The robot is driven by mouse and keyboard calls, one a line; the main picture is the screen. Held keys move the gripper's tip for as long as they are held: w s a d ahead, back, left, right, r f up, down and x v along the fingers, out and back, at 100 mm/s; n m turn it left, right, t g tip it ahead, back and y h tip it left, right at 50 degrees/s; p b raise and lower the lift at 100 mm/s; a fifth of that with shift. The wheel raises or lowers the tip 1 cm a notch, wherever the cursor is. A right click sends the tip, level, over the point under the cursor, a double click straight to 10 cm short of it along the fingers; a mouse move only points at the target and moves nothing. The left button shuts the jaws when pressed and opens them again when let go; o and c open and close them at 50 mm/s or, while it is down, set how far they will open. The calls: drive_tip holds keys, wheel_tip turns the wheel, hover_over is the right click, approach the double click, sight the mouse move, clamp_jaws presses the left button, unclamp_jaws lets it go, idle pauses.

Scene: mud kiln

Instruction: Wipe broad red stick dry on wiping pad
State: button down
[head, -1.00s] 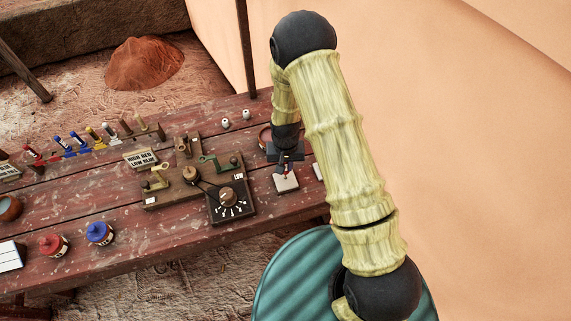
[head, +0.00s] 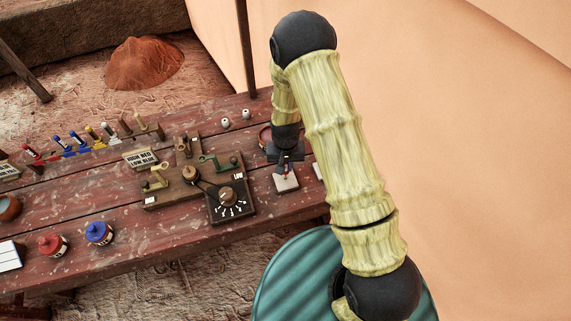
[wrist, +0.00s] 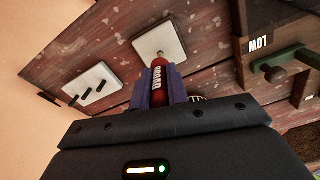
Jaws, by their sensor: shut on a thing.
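My gripper (wrist: 168,88) is shut on the broad red stick (wrist: 167,72), which has a white label with dark lettering. The stick's far end points at the white wiping pad (wrist: 150,35) and overlaps it in the wrist view; I cannot tell for sure whether the tip touches. In the head view my gripper (head: 286,164) is just above the wiping pad (head: 287,184), at the right part of the table. Only a little of the stick (head: 285,175) shows there, below the jaws.
A white plate with dark strokes (wrist: 92,82) lies beside the pad. A dial box marked LOW (head: 230,203) stands to the left, near my gripper. Red and blue jars (head: 99,233) and a rack of coloured sticks (head: 75,145) are farther left. The table's front edge is close.

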drive_tip(key=shift+f, duration=0.25)
drive_tip(key=shift+a, duration=0.1)
idle(0.3)
drive_tip(key=shift+s+a, duration=0.15)
drive_tip(key=shift+a, duration=0.3)
drive_tip(key=shift+d, duration=0.1)
drive_tip(key=shift+w+d, duration=0.3)
drive_tip(key=shift+d, duration=0.65)
drive_tip(key=shift+a+b, duration=0.1)
drive_tip(key=shift+b, duration=0.2)
drive_tip(key=shift+s+a+f, duration=0.1)
drive_tip(key=shift+s+a, duration=0.1)
drive_tip(key=shift+a, duration=0.3)
drive_tip(key=shift+s+a, duration=0.15)
drive_tip(key=shift+a, duration=0.3)
